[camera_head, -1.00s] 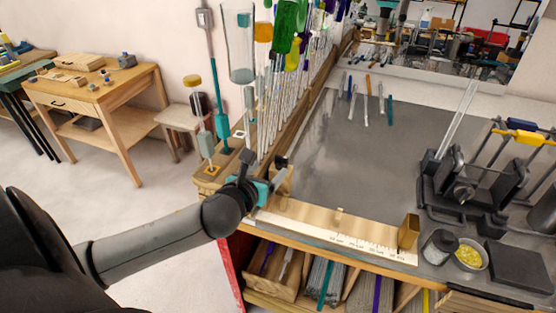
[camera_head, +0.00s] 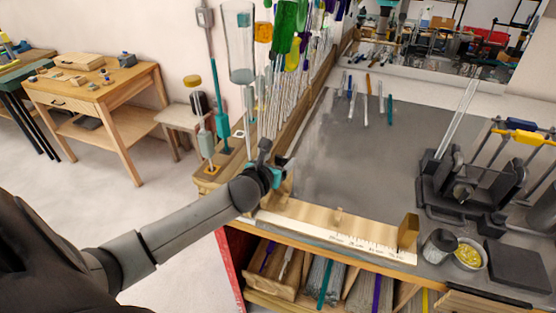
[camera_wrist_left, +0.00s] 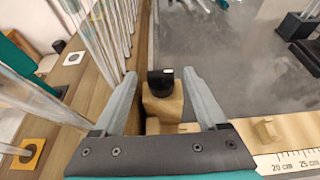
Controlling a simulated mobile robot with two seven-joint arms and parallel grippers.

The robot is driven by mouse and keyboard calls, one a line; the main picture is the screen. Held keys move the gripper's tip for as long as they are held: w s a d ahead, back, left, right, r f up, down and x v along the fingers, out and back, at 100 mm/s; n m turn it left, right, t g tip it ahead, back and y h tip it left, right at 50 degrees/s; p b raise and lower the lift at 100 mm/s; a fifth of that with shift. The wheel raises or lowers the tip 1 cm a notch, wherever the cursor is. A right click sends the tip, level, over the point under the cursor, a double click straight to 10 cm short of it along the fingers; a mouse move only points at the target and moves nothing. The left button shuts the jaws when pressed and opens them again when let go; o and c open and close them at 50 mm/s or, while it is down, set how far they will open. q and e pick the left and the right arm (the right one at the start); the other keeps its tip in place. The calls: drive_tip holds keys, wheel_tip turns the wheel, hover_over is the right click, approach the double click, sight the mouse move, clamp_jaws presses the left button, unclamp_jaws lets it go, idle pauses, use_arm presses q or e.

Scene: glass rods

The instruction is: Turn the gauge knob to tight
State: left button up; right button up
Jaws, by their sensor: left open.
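The gauge is a pale wooden strip (camera_head: 335,232) with a printed scale along the front edge of the bench. Its black knob (camera_wrist_left: 161,84), with a small white mark on top, sits on a wooden block (camera_wrist_left: 163,106) at the gauge's left end. My left gripper (camera_wrist_left: 160,75) is open, with one finger on each side of the knob in the wrist view; I cannot tell whether either finger touches it. In the head view, my left gripper (camera_head: 279,170) hides most of the block and knob. My right gripper is not in view.
Upright glass rods (camera_wrist_left: 108,35) stand close left of the gripper. A small wooden piece (camera_wrist_left: 264,129) stands on the strip, and a larger block (camera_head: 408,232) at its right end. A black clamp fixture (camera_head: 470,190) stands right. The grey bench top (camera_head: 340,150) is mostly clear.

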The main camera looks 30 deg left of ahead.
use_arm(q)
drive_tip(key=shift+c, duration=0.2)
clamp_jaws()
idle(0.3)
